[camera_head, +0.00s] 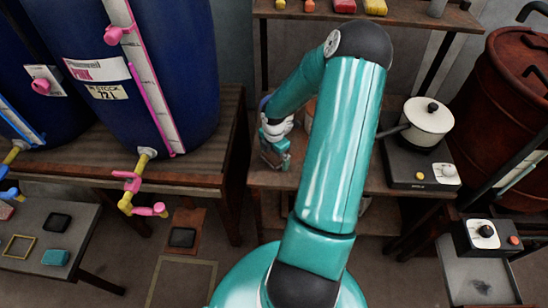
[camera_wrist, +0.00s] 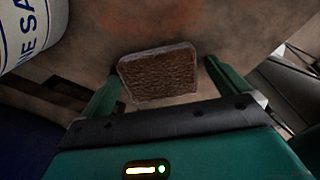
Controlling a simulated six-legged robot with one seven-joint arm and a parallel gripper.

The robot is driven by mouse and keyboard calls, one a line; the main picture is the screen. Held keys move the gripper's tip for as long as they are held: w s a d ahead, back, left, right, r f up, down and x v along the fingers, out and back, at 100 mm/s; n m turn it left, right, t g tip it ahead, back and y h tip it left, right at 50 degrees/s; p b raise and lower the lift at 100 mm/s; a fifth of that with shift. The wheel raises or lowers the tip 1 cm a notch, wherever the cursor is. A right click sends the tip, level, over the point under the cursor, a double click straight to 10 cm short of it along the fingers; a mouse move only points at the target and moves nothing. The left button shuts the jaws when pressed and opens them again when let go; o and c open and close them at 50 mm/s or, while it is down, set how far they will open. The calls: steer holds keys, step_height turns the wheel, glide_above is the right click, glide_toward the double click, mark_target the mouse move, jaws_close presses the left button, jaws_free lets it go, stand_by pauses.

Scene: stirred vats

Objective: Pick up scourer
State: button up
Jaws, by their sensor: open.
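A brown, rough-faced block with rounded corners, which looks like the scourer (camera_wrist: 158,73), lies on the bench top in the wrist view. My gripper (camera_wrist: 163,68) is open, with one teal finger on each side of the block. I cannot tell whether either finger touches it. In the head view my gripper (camera_head: 276,155) is low over the left part of the wooden bench (camera_head: 355,184). The scourer cannot be made out there.
A white container with blue lettering (camera_wrist: 22,32) stands close by at upper left in the wrist view. A white pot (camera_head: 428,120) sits on a hotplate (camera_head: 421,166) at the bench's right. Blue vats (camera_head: 195,65) stand to the left, and a shelf (camera_head: 410,14) crosses behind.

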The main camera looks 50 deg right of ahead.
mark_target(275, 157)
steer(key=c, duration=1.1)
steer(key=shift+r, duration=0.1)
steer(key=shift+r, duration=0.25)
steer(key=r, duration=0.3)
steer(key=shift+s+a+r, duration=0.15)
steer(key=shift+s, duration=0.15)
steer(key=s+a+r, duration=0.2)
steer(key=s+r, duration=0.1)
steer(key=s, duration=0.1)
steer(key=s+a+r, duration=0.2)
steer(key=s+r, duration=0.1)
steer(key=s+a+r, duration=0.2)
steer(key=s+r, duration=0.1)
steer(key=s, duration=0.1)
steer(key=shift+s+a, duration=0.25)
steer(key=shift+s, duration=0.05)
